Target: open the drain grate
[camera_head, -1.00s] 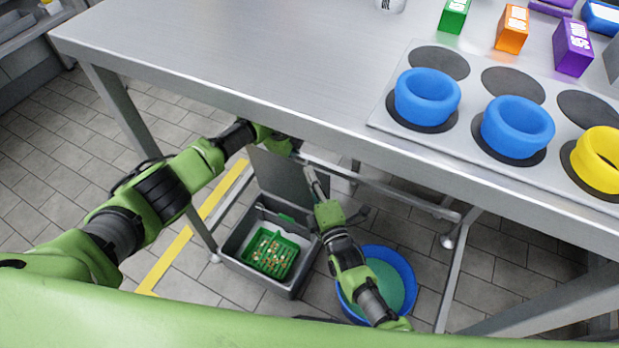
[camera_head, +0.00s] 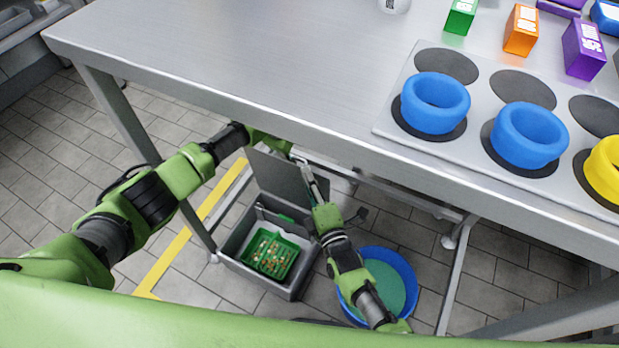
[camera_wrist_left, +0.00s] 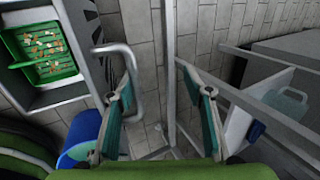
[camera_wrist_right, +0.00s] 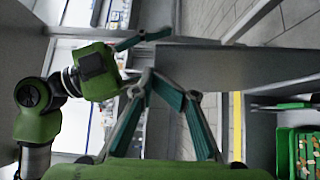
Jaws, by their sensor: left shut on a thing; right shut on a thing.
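The drain grate (camera_head: 285,178) is a solid grey plate standing raised at the back of the grey drain box (camera_head: 230,245), under the table. A bent metal handle (camera_wrist_left: 130,62) shows beside one finger. My right gripper (camera_head: 304,168) is shut at the plate's upper right edge; the exact contact is unclear.
A green basket (camera_head: 272,256) with small scraps sits inside the box. A blue bucket (camera_head: 408,272) stands to its right, close to my right arm. The steel tabletop (camera_head: 260,70) overhangs both grippers, and a table leg (camera_head: 145,165) stands left of the box.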

